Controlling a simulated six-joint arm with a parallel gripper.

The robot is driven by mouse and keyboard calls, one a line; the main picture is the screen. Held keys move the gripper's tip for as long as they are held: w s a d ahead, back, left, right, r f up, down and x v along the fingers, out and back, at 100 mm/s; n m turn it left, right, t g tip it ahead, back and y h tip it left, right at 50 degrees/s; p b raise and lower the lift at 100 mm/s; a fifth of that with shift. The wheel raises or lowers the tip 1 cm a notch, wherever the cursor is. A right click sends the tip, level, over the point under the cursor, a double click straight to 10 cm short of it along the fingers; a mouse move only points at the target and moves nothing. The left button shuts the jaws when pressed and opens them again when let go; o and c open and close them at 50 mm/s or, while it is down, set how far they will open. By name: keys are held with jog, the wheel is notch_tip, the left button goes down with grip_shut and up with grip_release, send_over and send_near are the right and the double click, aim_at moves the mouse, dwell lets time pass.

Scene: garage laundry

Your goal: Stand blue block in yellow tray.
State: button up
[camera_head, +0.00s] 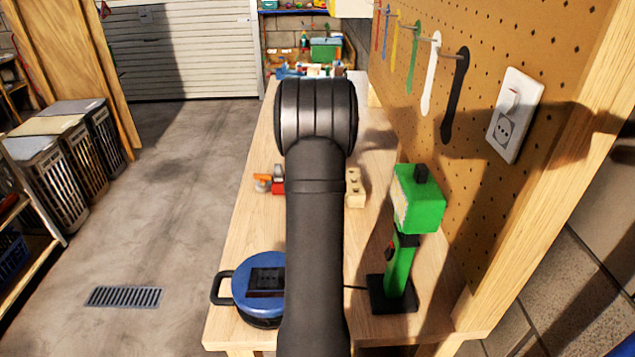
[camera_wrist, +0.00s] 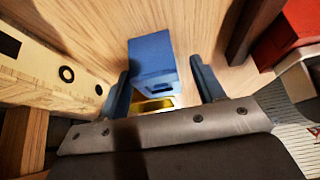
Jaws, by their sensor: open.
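In the wrist view the blue block (camera_wrist: 152,62) lies between the two blue fingers of my gripper (camera_wrist: 160,66). The fingers are apart, with a gap visible on each side of the block. A strip of the yellow tray (camera_wrist: 157,104) shows at the block's lower end in the picture, partly hidden by the gripper body. I cannot tell whether the block rests inside the tray or beside it. In the head view my arm hides the gripper, block and tray.
A pale wooden piece with holes (camera_wrist: 58,68) is left of the fingers, and a red object (camera_wrist: 288,32) is at the right. On the workbench (camera_head: 245,225) stand a green tool (camera_head: 405,260) and a round blue item (camera_head: 250,278). The pegboard (camera_head: 480,185) borders the bench's right side.

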jog(key=c, duration=1.1)
jog(key=shift+c, duration=0.2)
jog(key=shift+r, duration=0.1)
